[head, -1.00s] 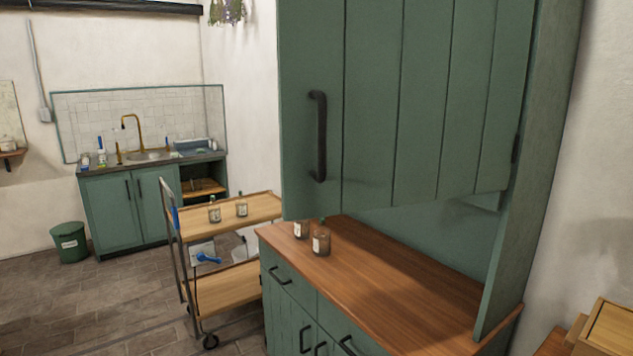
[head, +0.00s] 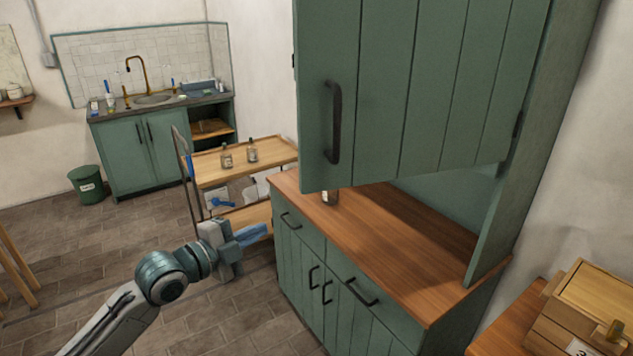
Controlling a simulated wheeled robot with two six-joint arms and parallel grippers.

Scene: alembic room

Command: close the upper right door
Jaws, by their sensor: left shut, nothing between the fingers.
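The upper right door (head: 430,90) is green and planked, with a dark vertical handle (head: 333,122) near its left edge. It stands open, swung out over the wooden counter, with its hinge side at the right by the cabinet's side panel (head: 520,150). My left gripper (head: 252,236) is shut and empty, low and to the left of the door, in front of the trolley and apart from the door and handle. The inside of the upper cabinet is hidden behind the door. My right gripper is not in view.
A trolley (head: 270,150) with bottles stands left of the cabinet. A wooden box (head: 590,305) is at the lower right. Floor at left is mostly clear.

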